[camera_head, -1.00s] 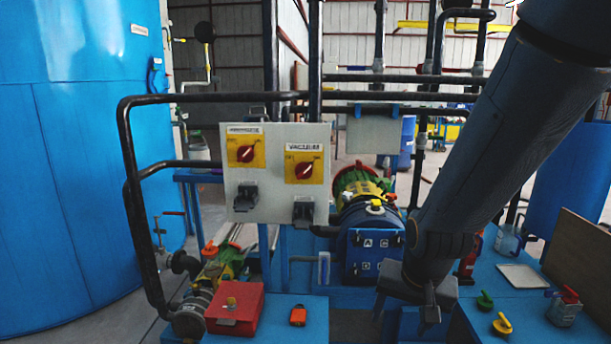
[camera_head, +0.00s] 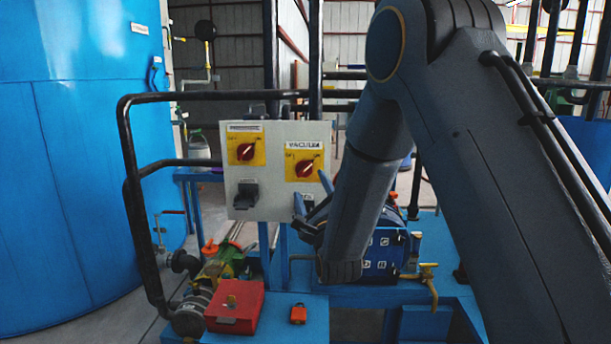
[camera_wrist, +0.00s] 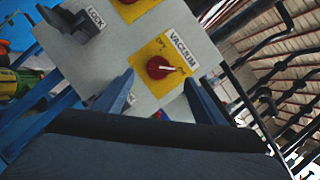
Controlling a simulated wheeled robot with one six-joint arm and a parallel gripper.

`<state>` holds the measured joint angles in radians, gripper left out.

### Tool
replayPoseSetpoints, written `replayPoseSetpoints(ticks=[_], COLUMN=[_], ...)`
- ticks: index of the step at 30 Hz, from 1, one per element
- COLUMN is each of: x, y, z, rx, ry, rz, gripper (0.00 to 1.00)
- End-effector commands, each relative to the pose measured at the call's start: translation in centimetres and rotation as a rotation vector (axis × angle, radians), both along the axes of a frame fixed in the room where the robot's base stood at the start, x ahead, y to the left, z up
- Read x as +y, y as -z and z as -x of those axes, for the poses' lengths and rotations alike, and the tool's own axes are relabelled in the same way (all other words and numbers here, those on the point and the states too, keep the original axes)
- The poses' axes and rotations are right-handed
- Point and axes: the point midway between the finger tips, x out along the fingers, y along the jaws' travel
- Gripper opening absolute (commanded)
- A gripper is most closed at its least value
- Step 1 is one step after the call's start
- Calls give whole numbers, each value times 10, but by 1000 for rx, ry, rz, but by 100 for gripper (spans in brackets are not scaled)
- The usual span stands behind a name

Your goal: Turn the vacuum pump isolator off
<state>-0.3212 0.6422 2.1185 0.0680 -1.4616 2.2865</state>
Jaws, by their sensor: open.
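The vacuum isolator is a red rotary knob (camera_head: 304,169) on a yellow plate under a VACUUM label, at the right of a pale grey panel (camera_head: 272,190). Its white mark points to the upper right in the head view. In the wrist view the knob (camera_wrist: 159,67) lies near the middle, its white mark towards the right. My gripper (camera_head: 312,192) is open and empty, in front of the panel just below the knob. In the wrist view its two fingers (camera_wrist: 159,80) stand on either side below the knob, apart from it. My gripper partly hides the dark latch below this knob.
A second red knob (camera_head: 245,151) on a yellow plate sits to the left, with a black lock fitting (camera_head: 246,194) below. Black pipes (camera_head: 130,170) run left of and above the panel. A red box (camera_head: 236,306) and an orange padlock (camera_head: 298,314) lie on the blue bench below.

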Motion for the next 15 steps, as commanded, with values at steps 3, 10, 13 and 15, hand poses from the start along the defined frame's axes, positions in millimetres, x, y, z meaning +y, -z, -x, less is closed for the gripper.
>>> replayPoseSetpoints(ticks=[3, 10, 13, 15], x=[3, 11, 14, 16], y=[-5, -15, -19, -20], z=[-11, -44, -56, -63], rx=[-5, -5, -4, -4], ry=[-2, -1, -1, -1], rz=[-9, -6, -6, -5], gripper=[64, 64, 64, 64])
